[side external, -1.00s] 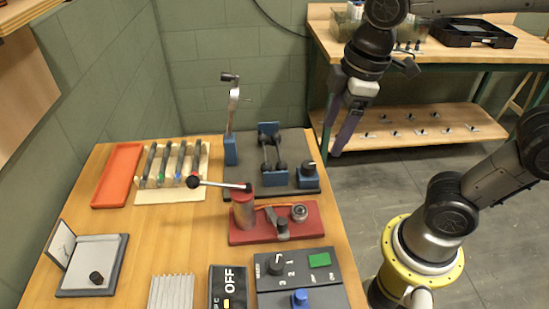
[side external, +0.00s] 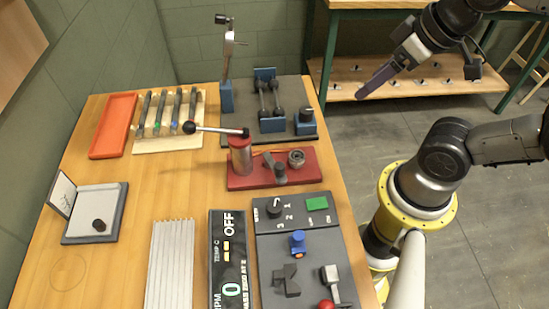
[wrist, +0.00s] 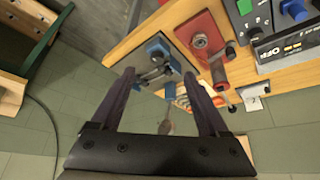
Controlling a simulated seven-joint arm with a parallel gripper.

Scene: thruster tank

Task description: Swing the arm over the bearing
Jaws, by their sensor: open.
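The red fixture (side external: 315,172) stands on the bench with a round silver bearing (side external: 296,158) at its right end. At its left end is a red post (side external: 240,157). In the wrist view the bearing (wrist: 200,41) shows beyond the fingers, at upper right. My gripper (wrist: 159,75) is open and empty. In the side view my gripper (side external: 361,96) is in the air right of the bench, apart from the fixture, its fingers angled down to the left.
Behind the fixture are a grey plate (side external: 240,132) with blue holders and a tall lever stand (side external: 227,95). A tool rack (side external: 145,145) and orange tray (side external: 113,126) lie at left. A control panel (side external: 320,235) and display box (side external: 228,255) are in front.

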